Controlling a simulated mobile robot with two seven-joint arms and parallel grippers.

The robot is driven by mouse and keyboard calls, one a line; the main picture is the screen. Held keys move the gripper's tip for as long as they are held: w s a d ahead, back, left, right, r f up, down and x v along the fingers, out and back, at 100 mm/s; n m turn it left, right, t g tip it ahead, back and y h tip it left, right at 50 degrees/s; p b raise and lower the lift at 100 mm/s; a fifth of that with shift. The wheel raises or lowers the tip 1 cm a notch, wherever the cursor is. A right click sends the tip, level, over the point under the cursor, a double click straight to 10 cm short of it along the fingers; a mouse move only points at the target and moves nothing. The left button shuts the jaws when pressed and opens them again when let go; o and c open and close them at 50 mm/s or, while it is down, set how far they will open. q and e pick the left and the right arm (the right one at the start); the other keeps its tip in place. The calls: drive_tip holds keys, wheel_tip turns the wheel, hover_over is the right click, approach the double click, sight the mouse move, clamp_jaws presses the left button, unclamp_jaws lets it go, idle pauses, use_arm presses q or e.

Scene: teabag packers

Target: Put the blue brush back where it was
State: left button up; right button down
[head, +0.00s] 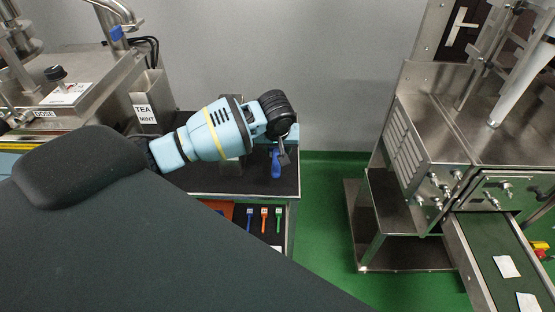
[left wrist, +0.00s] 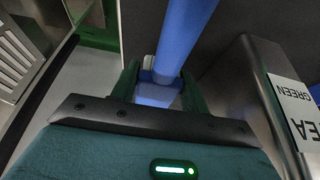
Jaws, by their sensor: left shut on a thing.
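The blue brush (head: 276,163) hangs at my left gripper (head: 284,153) in the head view, over the dark top of a low cart. In the left wrist view its thick blue handle (left wrist: 184,38) runs up from between the two fingers of my left gripper (left wrist: 160,88). The fingers are shut on it. The brush's far end is out of the wrist view. My right gripper is in neither view.
The cart's dark top (head: 208,183) stands above a lower level with small blue, orange (head: 264,214) and green tools. A steel TEA MINT bin (head: 147,91) stands left. A steel machine (head: 470,130) with a conveyor stands right. Green floor (head: 325,215) lies between.

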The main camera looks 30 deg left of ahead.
sight(277, 152)
use_arm(q)
drive_tip(key=shift+f, duration=2.45)
drive_tip(key=o, duration=1)
drive_tip(key=shift+f, duration=0.15)
drive_tip(key=shift+c, duration=0.2)
drive_tip(key=v, duration=1.2)
